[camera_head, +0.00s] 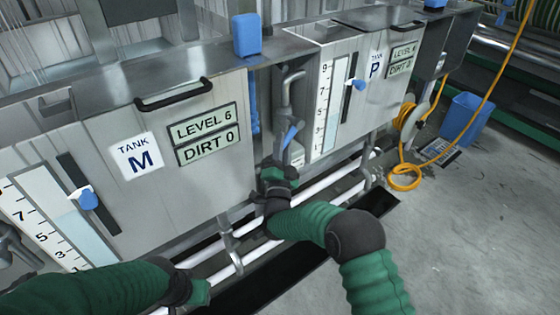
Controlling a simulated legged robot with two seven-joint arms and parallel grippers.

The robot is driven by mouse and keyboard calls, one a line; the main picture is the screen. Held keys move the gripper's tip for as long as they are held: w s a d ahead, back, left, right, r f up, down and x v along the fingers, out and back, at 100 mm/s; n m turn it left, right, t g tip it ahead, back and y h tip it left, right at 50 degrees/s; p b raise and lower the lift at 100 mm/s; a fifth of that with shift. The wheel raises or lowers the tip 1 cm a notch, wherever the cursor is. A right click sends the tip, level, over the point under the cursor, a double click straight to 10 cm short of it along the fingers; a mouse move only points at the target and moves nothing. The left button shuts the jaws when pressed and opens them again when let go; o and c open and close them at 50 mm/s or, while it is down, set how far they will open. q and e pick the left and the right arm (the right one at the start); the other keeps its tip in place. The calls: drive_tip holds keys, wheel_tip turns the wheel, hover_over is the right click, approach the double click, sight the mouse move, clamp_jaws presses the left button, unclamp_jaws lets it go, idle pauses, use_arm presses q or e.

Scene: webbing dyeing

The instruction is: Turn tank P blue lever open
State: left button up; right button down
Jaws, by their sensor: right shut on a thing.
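Tank P, marked by its label (376,64), is the grey metal tank at the upper middle right. A grey pipe with a valve (289,95) stands at its left side. The blue lever (290,134) of this valve shows as a short tilted bar low on the pipe. My right gripper (285,157) is at the lower end of the lever and shut on it; its fingers are small and partly hidden by my wrist. My left arm comes in at the bottom left, and its gripper's fingers are not visible.
Tank M (195,205) with a black handle (173,95) stands to the left. White pipes (315,190) run low before the tanks. A yellow hose (405,178) and a blue bin (466,118) are at the right. The grey floor (470,230) at lower right is clear.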

drive_tip(key=w+d+f+n+t+y+b, duration=0.2)
drive_tip(key=w+d+n+y+b, duration=0.1)
drive_tip(key=n+y+b, duration=0.9)
drive_tip(key=d+n+y, duration=0.1)
drive_tip(key=n, duration=0.3)
drive_tip(key=shift+d+f+y, duration=0.3)
drive_tip(key=shift+f+y, duration=0.05)
drive_tip(key=shift+y, duration=0.05)
drive_tip(key=shift+r+n, duration=0.15)
drive_tip(key=shift+n, duration=0.25)
drive_tip(key=c, duration=1.3)
unclamp_jaws()
drive_tip(key=shift+d, duration=0.1)
